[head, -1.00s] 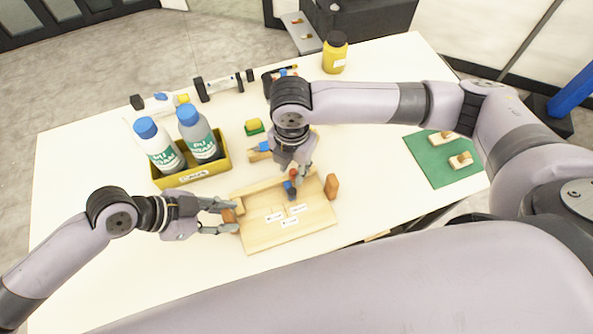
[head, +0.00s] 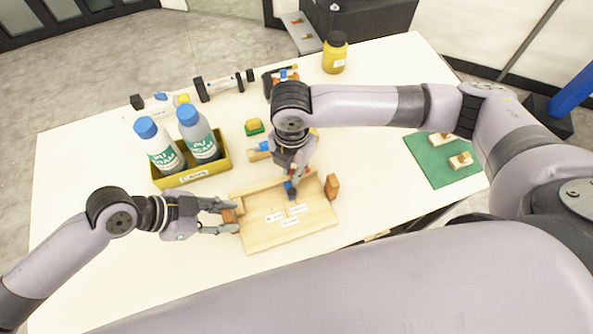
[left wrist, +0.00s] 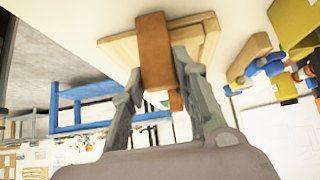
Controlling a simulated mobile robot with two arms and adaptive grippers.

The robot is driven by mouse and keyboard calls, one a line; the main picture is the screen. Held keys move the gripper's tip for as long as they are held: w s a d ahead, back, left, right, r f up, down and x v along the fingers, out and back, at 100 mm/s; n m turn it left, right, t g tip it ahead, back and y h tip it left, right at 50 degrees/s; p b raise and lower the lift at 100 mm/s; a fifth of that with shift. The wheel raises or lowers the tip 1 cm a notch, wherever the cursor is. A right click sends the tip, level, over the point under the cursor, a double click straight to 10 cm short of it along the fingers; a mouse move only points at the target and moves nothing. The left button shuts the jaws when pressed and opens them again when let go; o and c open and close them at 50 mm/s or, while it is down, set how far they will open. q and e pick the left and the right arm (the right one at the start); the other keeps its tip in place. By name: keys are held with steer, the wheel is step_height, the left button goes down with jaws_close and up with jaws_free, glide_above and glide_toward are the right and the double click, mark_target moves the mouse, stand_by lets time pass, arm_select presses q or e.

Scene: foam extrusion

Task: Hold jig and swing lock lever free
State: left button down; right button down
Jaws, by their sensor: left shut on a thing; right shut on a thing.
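The jig is a light wooden board (head: 275,237) with a raised back rail and small white labels, lying flat on the table. A brown block handle (head: 228,215) is at its left end. My left gripper (head: 235,216) is shut on this handle, with a finger on each side; the left wrist view shows the handle (left wrist: 155,50) between the fingers (left wrist: 165,85). My right gripper (head: 294,182) points down over the jig's back rail, shut on the lever.
A yellow bin (head: 190,178) with two blue-capped bottles (head: 198,135) stands behind left. A yellow jar (head: 335,53) is at the back. A green mat (head: 435,165) with wooden pieces lies at right. A second brown block (head: 332,187) is at the jig's right end.

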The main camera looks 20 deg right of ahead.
steer(key=shift+d+f, duration=0.1)
stand_by(0.5)
steer(key=n, duration=0.1)
steer(key=s+n, duration=0.1)
steer(key=n, duration=0.2)
steer(key=shift+s+d+n, duration=0.25)
steer(key=shift+d+n, duration=0.1)
steer(key=shift+n, duration=0.05)
steer(key=n, duration=0.3)
steer(key=shift+s+d+f, duration=0.1)
steer(key=shift+s+d, duration=0.25)
steer(key=shift+s, duration=0.05)
steer(key=n, duration=0.1)
steer(key=d+n, duration=0.1)
steer(key=n, duration=0.2)
steer(key=shift+s+d, duration=0.2)
steer(key=shift+s, duration=0.15)
steer(key=n, duration=0.2)
steer(key=d+n, duration=0.1)
steer(key=n, duration=0.1)
steer(key=c, duration=1.5)
jaws_free()
steer(key=shift+o, duration=0.2)
